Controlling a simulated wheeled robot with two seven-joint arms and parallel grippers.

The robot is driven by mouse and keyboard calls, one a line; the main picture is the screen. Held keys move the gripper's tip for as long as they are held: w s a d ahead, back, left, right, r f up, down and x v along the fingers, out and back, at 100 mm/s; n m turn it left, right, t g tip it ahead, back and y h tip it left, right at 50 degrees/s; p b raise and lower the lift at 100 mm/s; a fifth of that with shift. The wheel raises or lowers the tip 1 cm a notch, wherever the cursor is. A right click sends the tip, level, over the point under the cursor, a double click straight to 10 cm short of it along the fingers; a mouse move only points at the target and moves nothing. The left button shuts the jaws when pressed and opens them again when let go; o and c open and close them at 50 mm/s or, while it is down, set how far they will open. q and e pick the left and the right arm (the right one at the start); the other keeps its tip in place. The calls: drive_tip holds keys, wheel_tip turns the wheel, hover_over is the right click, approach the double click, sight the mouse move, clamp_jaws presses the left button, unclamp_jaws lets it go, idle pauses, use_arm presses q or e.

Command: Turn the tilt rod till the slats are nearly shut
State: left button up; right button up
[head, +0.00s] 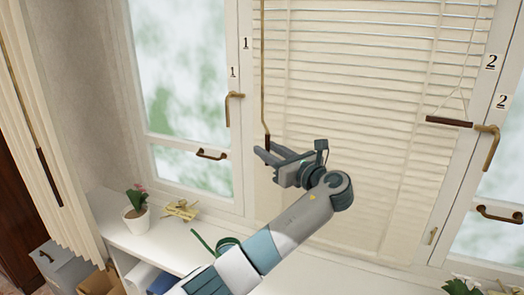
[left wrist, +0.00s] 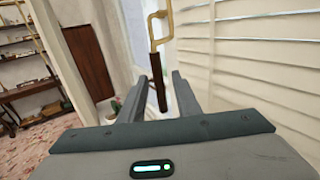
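The blind (head: 345,100) has pale slats in front of the window, with thin lines between them; in the left wrist view the slats (left wrist: 250,60) fill the right side. The thin brass tilt rod (head: 263,70) hangs at the blind's left side and ends in a dark brown grip (head: 267,142). My left gripper (head: 262,156) is at the grip's lower end. In the left wrist view the brown grip (left wrist: 157,85) lies between my two fingers (left wrist: 160,92), with gaps beside it, so the gripper is open around it. My right gripper is not in view.
A brass window handle (head: 230,108) is left of the rod, another (head: 488,148) right of the blind. A dark bar on cords (head: 449,121) hangs at the blind's right.

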use_arm(q)
drive_tip(key=b+v, duration=0.3)
drive_tip(key=v, duration=0.9)
drive_tip(key=shift+s+d+b, duration=0.2)
drive_tip(key=shift+s+b, duration=0.15)
drive_tip(key=shift+b, duration=0.05)
